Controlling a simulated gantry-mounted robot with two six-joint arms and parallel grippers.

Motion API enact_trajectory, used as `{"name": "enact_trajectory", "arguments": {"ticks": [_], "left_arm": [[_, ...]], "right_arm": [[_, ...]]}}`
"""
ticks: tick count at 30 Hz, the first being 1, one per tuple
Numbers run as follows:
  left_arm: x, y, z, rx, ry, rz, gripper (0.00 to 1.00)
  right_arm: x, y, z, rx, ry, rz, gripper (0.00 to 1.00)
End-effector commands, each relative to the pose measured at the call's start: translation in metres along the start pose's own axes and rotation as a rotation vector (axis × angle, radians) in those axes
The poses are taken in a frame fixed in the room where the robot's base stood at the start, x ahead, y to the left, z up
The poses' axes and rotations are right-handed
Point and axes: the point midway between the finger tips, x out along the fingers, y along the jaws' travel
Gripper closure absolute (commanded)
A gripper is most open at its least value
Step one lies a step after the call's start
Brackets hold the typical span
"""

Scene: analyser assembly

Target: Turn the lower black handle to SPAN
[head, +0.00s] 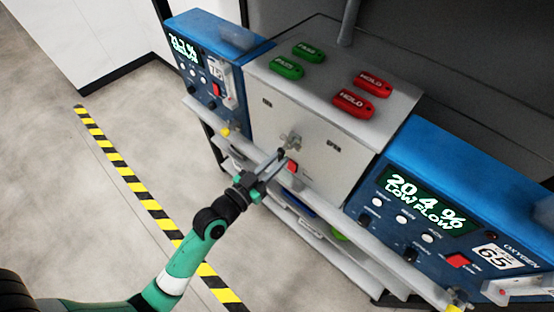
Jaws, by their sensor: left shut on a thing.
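My left gripper (277,160) reaches up from the lower left to the front of the pale grey box (310,122) in the middle. It is shut on a small dark piece at its fingertips, which looks like the black handle; the fingers hide most of it. A metal fitting (291,140) shows just above the fingertips. A small label (334,146) is on the box front to the right of the fitting and another is to its upper left; both are too small to read surely. My right gripper is not in view.
A blue analyser (440,170) at the right reads 20.4 % LOW FLOW. Another blue analyser (207,60) stands at the left. Green and red tags (353,104) lie on the box top. A pale rail (345,240) runs along the front. A red part (293,167) is close beside my gripper.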

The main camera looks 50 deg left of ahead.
Motion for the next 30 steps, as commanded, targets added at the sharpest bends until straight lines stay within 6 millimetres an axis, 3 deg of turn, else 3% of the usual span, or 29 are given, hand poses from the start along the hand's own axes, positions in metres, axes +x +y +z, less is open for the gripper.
{"name": "enact_trajectory", "arguments": {"ticks": [11,30], "left_arm": [[0.000,0.004,-0.003,-0.140,-0.001,0.001,1.00],[0.000,0.020,-0.011,-0.722,-0.001,0.000,1.00]], "right_arm": [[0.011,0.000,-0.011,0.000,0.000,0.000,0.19],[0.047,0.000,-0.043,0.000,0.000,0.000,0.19]]}}
